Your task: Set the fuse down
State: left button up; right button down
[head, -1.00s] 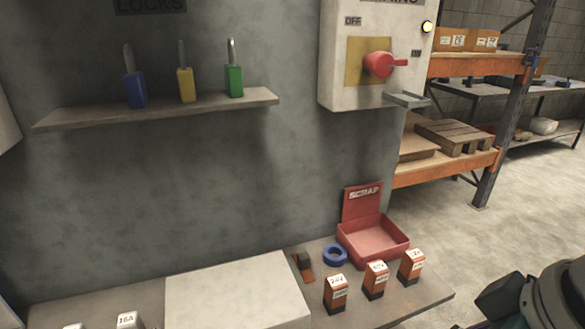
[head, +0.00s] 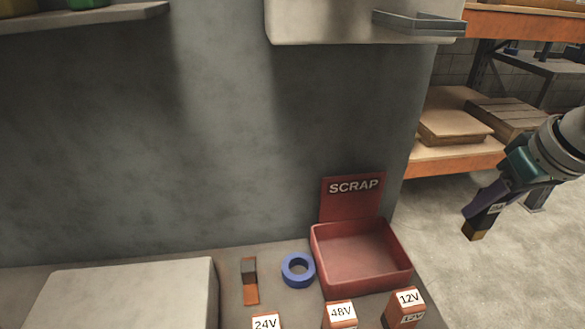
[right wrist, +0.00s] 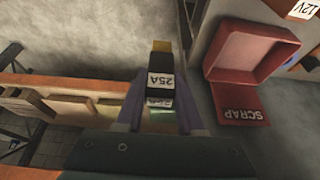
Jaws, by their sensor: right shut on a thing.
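The fuse (head: 484,222) is a dark block with a brass-coloured end, held in my right gripper (head: 487,203) at the right of the head view. In the right wrist view the fuse (right wrist: 160,77) carries a white 25A label. The two fingers of my right gripper (right wrist: 158,118) are shut on it, and its brass end points away from the gripper. The fuse hangs in the air to the right of the bench, clear of any surface. My left gripper is not in view.
A red SCRAP bin (head: 362,258) stands empty on the bench. Beside it are a blue ring (head: 298,270), an orange-and-grey piece (head: 250,281) and blocks marked 24V (head: 265,322), 48V (head: 340,314) and 12V (head: 404,308). A pale box (head: 125,292) lies left. Shelving (head: 455,160) stands behind.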

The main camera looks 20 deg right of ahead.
jog(key=w+a, duration=0.4)
jog(key=a, duration=0.4)
jog(key=w+a, duration=0.3)
jog(key=a, duration=0.5)
jog(key=shift+w+f+b, duration=0.15)
jog(key=shift+f+b, duration=0.15)
jog(key=shift+f, duration=1.45)
jog(key=shift+w+f+b, duration=0.1)
jog(key=shift+f+b, duration=0.15)
jog(key=shift+f, duration=1.5)
jog(key=c, duration=0.5)
grip_release()
jog(key=shift+f, duration=0.15)
